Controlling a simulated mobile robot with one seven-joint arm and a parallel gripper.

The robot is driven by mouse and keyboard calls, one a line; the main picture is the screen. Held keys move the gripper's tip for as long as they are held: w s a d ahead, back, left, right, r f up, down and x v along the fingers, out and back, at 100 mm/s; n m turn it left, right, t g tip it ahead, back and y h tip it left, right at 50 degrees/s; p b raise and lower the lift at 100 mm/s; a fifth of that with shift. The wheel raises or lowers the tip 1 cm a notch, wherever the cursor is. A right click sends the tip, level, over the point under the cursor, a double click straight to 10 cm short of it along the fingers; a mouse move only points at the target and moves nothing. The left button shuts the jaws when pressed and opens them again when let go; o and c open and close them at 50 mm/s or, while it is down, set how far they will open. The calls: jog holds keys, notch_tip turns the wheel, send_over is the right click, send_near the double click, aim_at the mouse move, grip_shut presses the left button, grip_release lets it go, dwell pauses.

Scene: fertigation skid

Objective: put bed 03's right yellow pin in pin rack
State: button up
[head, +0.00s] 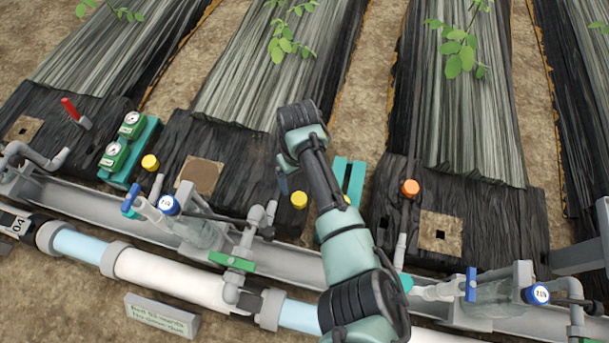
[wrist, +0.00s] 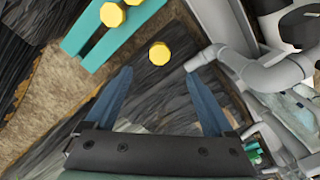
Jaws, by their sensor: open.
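A yellow pin (head: 299,200) stands at the right side of the black bed end in the middle of the head view. In the wrist view this pin (wrist: 159,53) lies just beyond and between my fingertips, apart from both. My gripper (head: 283,186) is just left of the pin in the head view, and only one blue finger shows clearly there. In the wrist view my gripper (wrist: 158,75) is open and empty. A teal slotted rack (head: 356,181) stands right of the pin, partly hidden by my arm. In the wrist view the rack (wrist: 88,32) has two yellow pins in it.
Another yellow pin (head: 150,162) is at the bed's left side. An orange pin (head: 410,187) stands on the bed to the right. Grey pipe fittings (wrist: 275,72) are close to my right finger. A gutter and pipe (head: 160,270) run along the front.

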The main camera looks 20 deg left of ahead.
aim_at(300, 200)
notch_tip(300, 200, down, 12)
jog(key=b, duration=0.9)
jog(key=shift+f, duration=0.2)
grip_shut()
jog(key=shift+r+p, duration=3.2)
jog(key=shift+p, duration=0.1)
